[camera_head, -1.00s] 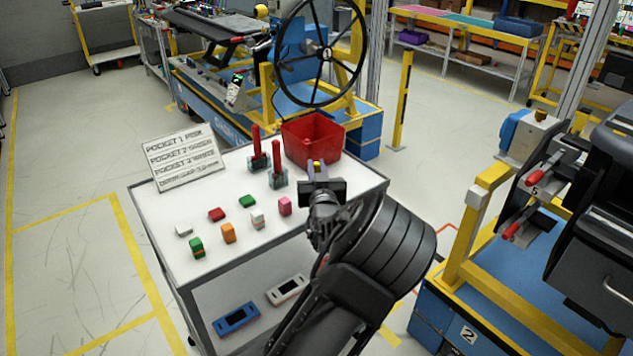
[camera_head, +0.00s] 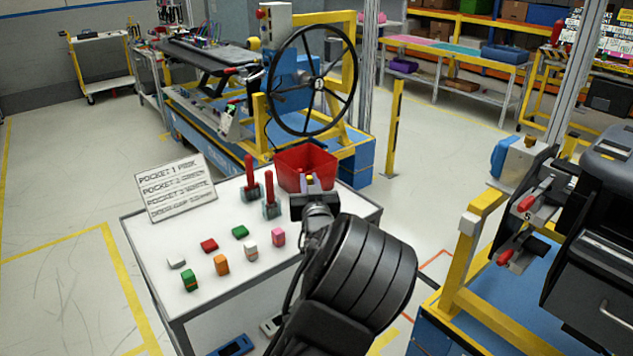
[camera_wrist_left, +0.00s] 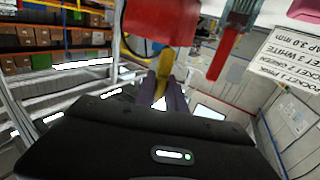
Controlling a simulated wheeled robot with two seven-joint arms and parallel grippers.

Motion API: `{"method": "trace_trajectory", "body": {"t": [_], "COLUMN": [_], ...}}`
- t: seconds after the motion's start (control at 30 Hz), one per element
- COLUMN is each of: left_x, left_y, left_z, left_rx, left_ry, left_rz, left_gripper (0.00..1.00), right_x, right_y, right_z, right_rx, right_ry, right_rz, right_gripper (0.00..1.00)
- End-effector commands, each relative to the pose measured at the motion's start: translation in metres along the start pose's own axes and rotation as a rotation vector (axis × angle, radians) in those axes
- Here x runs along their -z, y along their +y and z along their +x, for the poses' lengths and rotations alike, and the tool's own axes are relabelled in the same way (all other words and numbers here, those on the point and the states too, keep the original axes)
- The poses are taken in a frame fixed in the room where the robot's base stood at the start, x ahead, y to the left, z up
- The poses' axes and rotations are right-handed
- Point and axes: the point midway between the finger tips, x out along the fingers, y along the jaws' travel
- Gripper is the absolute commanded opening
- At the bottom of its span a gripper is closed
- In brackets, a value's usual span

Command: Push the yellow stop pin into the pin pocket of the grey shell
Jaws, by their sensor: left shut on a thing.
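My left gripper (camera_head: 311,190) is shut on the yellow stop pin (camera_head: 310,178), of which only a small tip shows in the head view. In the left wrist view the yellow pin (camera_wrist_left: 165,62) stands out between the dark fingers (camera_wrist_left: 163,92), in front of the red bin. In the head view the gripper overlaps the bin's front; the gap between them cannot be judged. I cannot make out a grey shell or its pin pocket with certainty. My right gripper is not in view.
A white table (camera_head: 215,280) holds the red bin (camera_head: 290,165), two red-handled tools (camera_head: 268,190), several small coloured blocks (camera_head: 222,265) and a lettered sign (camera_head: 176,187). A machine with red handles (camera_head: 525,205) stands at right. Pale floor separates it from the table.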

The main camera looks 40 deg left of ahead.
Motion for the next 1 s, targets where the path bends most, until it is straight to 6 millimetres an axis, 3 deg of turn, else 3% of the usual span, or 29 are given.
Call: {"method": "trace_trajectory", "body": {"t": [0.13, 0.27, 0.47, 0.6, 0.8, 1.0], "left_x": [-0.012, -0.036, -0.083, -0.102, -0.109, -0.109], "left_y": [0.008, 0.030, 0.093, 0.139, 0.181, 0.191], "left_z": [-0.006, -0.023, -0.082, -0.137, -0.199, -0.218], "left_rx": [-0.027, -0.102, -0.324, -0.505, -0.688, -0.740], "left_ry": [-0.004, -0.006, -0.007, -0.004, -0.001, 0.001], "left_rz": [0.001, 0.000, -0.002, -0.005, -0.005, -0.002], "left_gripper": [0.00, 0.00, 0.00, 0.00, 0.00, 0.00], "right_x": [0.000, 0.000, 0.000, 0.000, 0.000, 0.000], "right_y": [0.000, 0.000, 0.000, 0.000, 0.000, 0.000], "right_z": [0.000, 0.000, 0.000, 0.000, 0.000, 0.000], "right_rx": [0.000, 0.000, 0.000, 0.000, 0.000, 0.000], "right_ry": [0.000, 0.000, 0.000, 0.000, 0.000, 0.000], "right_rz": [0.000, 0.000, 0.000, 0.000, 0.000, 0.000], "right_gripper": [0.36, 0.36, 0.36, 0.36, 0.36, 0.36]}}
